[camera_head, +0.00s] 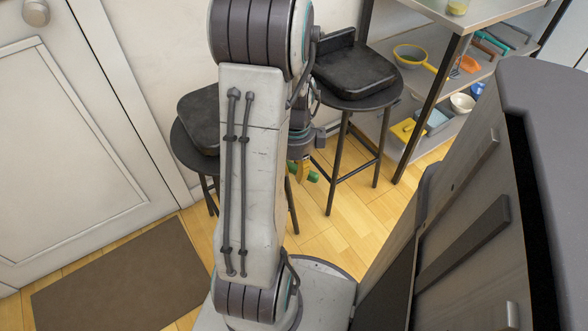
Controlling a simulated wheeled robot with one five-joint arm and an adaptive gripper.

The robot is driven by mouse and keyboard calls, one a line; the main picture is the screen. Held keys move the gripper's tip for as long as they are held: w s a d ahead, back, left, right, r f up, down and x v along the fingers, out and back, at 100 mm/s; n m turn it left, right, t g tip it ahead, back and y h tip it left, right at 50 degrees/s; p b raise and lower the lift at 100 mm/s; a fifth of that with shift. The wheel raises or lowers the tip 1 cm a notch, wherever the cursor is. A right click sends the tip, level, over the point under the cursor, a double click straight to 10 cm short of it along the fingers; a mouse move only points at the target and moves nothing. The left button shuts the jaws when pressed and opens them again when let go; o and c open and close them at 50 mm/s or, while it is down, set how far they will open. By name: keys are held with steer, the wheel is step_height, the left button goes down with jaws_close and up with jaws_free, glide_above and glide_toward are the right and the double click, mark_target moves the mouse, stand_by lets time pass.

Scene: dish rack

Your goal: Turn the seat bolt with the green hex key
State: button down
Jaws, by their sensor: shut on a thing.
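My arm stands upright in the middle of the view and hides much of what lies behind it. My gripper (302,168) shows only in part at the arm's right edge, pointing down and shut. Small green parts, which look like the green hex key (313,177), show at its tip, above the floor between the stools. A black stool (372,101) with a dark seat pad stands to the right of the gripper. A second black stool (180,150) stands to its left, partly hidden by my arm. I cannot make out the seat bolt.
A metal shelf unit (440,75) with a yellow-handled strainer (410,54), bowls and boxes stands behind right. A dark cabinet (470,215) fills the right side. A white door (75,120) and brown mat (125,280) are at left. Wooden floor is open at centre right.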

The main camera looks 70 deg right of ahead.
steer(key=shift+d+r, duration=0.1)
steer(key=shift+d, duration=0.05)
steer(key=shift+r+p, duration=0.75)
steer(key=shift+r, duration=0.1)
stand_by(0.9)
